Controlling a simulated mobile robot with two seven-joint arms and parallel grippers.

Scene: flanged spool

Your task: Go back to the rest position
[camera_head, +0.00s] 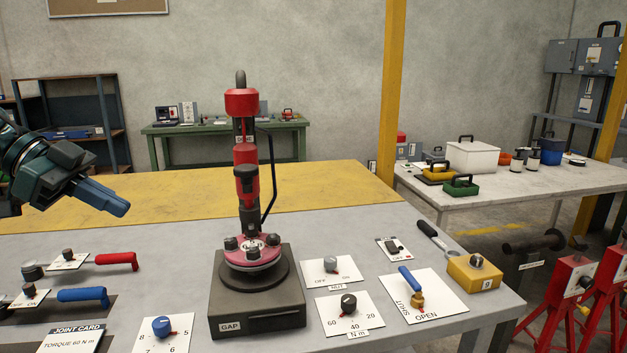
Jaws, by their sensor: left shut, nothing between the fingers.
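My left gripper (104,196) comes in from the left edge, above the left part of the grey table (360,190). Its blue fingers are shut with nothing between them, and it touches nothing. My right gripper is not in view. A flanged spool (250,248) with a red flange and dark bolts sits on a dark block labelled GAP (285,318) at the table's middle. A red and black upright tool (245,175) stands over the spool.
Red (117,260) and blue (83,295) handled levers lie at left. Dial plates, a blue-handled valve (413,285) and a yellow box (474,272) stand at right. A yellow post (392,90) rises behind. The space around my left gripper looks clear.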

